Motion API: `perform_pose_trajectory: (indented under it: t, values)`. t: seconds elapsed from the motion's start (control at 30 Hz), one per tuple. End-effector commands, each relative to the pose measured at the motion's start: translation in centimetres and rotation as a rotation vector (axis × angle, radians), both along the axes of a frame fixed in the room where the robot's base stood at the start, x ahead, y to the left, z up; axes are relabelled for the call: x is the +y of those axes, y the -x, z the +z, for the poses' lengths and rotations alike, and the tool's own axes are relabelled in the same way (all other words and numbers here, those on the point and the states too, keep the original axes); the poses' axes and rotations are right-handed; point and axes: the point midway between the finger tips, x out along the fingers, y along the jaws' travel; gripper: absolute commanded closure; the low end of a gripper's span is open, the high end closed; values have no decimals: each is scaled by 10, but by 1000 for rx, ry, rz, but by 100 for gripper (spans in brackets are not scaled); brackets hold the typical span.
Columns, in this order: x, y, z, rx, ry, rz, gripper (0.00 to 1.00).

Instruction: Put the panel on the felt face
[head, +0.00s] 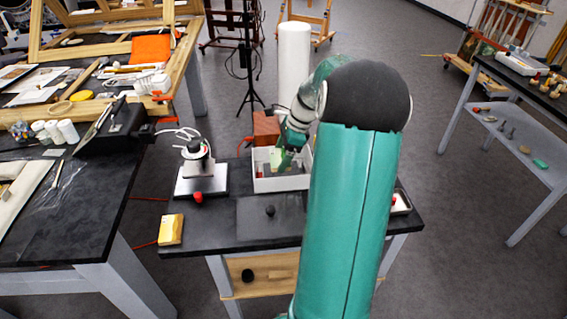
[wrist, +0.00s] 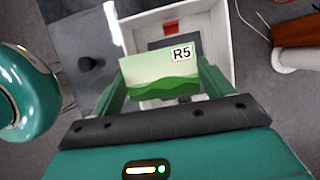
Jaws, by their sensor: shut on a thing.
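The panel (wrist: 158,72) is a small pale-green card with darker green hills and an "R5" label. My gripper (wrist: 160,88) is shut on it, with one green finger at each side edge. In the head view the panel (head: 276,158) shows as a pale patch at my gripper, over the white open box (head: 283,184). In the wrist view, a dark grey surface shows inside the box (wrist: 222,60), partly hidden behind the panel; I cannot tell for sure that it is the felt face. The gap between panel and box floor cannot be judged.
A grey sheet with a black knob (head: 270,211) lies in front of the box. A device with a red knob (head: 198,197) and a yellow block (head: 171,229) stand to the left. A reddish-brown block (head: 266,127) is behind the box, near a white cylinder (head: 294,60).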

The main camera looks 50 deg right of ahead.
Motion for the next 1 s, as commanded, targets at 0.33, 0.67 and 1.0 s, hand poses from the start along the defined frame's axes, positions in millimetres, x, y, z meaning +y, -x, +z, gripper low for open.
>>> perform_pose_trajectory:
  t: [0.33,0.67,1.0]
  values:
    - [-24,-17,-33,-2,0,-1,43]
    - [-24,-17,-63,-1,1,-1,43]
    - [-24,-17,-66,-1,2,-1,12]
